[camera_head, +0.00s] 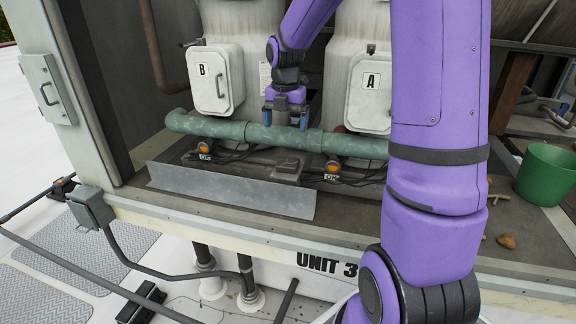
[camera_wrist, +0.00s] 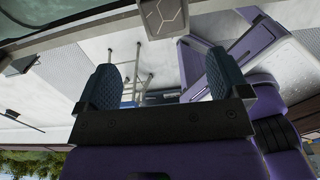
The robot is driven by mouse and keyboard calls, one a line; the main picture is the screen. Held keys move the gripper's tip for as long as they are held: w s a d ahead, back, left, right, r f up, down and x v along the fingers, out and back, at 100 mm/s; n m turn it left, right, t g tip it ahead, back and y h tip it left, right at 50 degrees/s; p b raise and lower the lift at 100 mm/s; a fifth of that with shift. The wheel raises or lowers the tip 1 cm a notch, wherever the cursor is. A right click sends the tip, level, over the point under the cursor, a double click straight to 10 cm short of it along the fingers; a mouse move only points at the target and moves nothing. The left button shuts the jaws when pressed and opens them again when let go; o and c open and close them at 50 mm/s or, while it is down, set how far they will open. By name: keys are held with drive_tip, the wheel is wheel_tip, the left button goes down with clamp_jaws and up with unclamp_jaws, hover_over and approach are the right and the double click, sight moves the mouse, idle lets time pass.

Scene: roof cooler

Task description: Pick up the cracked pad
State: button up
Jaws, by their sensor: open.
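A small grey pad (camera_head: 287,165) lies on the dark floor of the unit, behind the upright metal strip and in front of the green pipe. In the wrist view a grey pad with thin pale crack-like lines (camera_wrist: 165,16) shows at the top edge, partly cut off. My gripper (camera_head: 285,118) points down at the green pipe, above and behind the pad in the head view. In the wrist view my gripper (camera_wrist: 161,62) has its two blue ribbed fingers wide apart with nothing held between them. The pad lies beyond the fingertips and is not touched.
The green pipe (camera_head: 225,130) runs across in front of hatches B (camera_head: 212,80) and A (camera_head: 370,92). A low metal strip (camera_head: 230,190) stands along the front. Lamps with cables (camera_head: 332,166) lie beside the pad. A green bucket (camera_head: 545,175) stands at right.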

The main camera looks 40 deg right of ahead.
drive_tip(key=f+n, duration=0.1)
drive_tip(key=f, duration=0.1)
hover_over(288, 161)
drive_tip(key=f, duration=0.4)
drive_tip(key=shift+w+f, duration=0.3)
drive_tip(key=shift+w, duration=0.1)
drive_tip(key=shift+s+f, duration=0.2)
drive_tip(key=shift+f, duration=1.15)
drive_tip(key=shift+s+f, duration=0.2)
drive_tip(key=shift+f, duration=1.15)
drive_tip(key=c, duration=1)
drive_tip(key=shift+c, duration=0.2)
